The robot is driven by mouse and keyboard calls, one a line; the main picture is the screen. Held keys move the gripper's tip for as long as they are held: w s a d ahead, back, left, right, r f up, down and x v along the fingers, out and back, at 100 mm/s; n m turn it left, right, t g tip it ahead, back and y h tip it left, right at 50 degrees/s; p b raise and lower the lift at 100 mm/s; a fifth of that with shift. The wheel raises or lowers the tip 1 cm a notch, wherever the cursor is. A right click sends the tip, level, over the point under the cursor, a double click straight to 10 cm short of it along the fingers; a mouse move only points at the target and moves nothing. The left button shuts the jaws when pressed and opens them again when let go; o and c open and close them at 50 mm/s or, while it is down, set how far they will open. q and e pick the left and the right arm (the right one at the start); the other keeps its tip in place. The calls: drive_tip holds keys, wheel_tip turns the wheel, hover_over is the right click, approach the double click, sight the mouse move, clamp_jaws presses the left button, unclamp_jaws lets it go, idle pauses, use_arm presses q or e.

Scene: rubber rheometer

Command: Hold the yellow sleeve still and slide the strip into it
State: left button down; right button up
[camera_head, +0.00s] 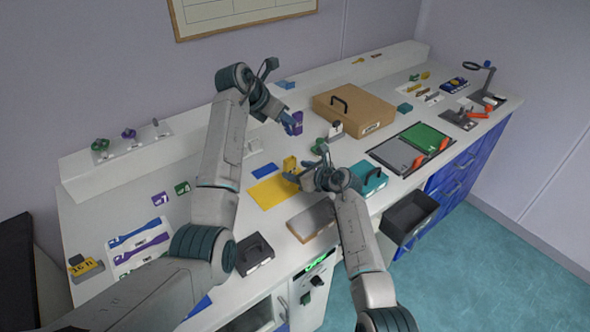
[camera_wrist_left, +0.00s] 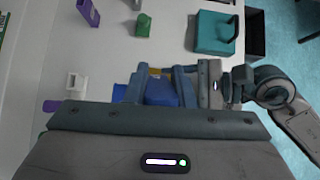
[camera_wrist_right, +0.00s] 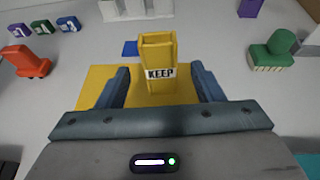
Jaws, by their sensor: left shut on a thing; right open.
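The yellow sleeve (camera_head: 290,164), with a label reading KEEP in the right wrist view (camera_wrist_right: 158,55), stands upright on a yellow mat (camera_head: 272,192). My right gripper (camera_head: 302,177) is open, its fingers (camera_wrist_right: 161,82) on either side of the sleeve's near end, with gaps showing. My left gripper (camera_head: 290,124) is raised above the bench, behind and above the sleeve. In the left wrist view its fingers (camera_wrist_left: 160,80) are shut on a blue piece (camera_wrist_left: 162,92), seemingly the strip. A bit of yellow (camera_wrist_left: 155,70) shows beyond it; the piece's lower end is hidden.
A flat blue piece (camera_head: 263,170) lies behind the mat. White blocks (camera_head: 252,147) stand further back. A purple block (camera_head: 298,119) and a green stamp-like object (camera_wrist_right: 270,52) stand nearby. A teal box (camera_head: 370,178) sits to the right, with a black open bin (camera_head: 408,216) beyond the bench's front edge.

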sight(291, 134)
drive_tip(key=shift+x, duration=1)
drive_tip(key=shift+c, duration=0.4)
drive_tip(key=c, duration=1)
use_arm(q)
drive_tip(key=shift+w+d+r+m+g, duration=0.2)
drive_tip(key=shift+w+d+m+g, duration=0.15)
drive_tip(key=shift+w+m+g, duration=0.15)
drive_tip(key=shift+w+d+r+m+g, duration=0.2)
drive_tip(key=shift+w+d+m+g, duration=0.15)
drive_tip(key=shift+m+g, duration=0.2)
drive_tip(key=f+m+g, duration=0.1)
drive_tip(key=f+m, duration=0.1)
drive_tip(key=f+m+g+y, duration=0.1)
drive_tip(key=f+m, duration=0.1)
drive_tip(key=f+m+g+y, duration=0.1)
drive_tip(key=f+m, duration=0.1)
drive_tip(key=f, duration=0.1)
drive_tip(key=shift+s+d, duration=0.25)
drive_tip(key=shift+d, duration=0.1)
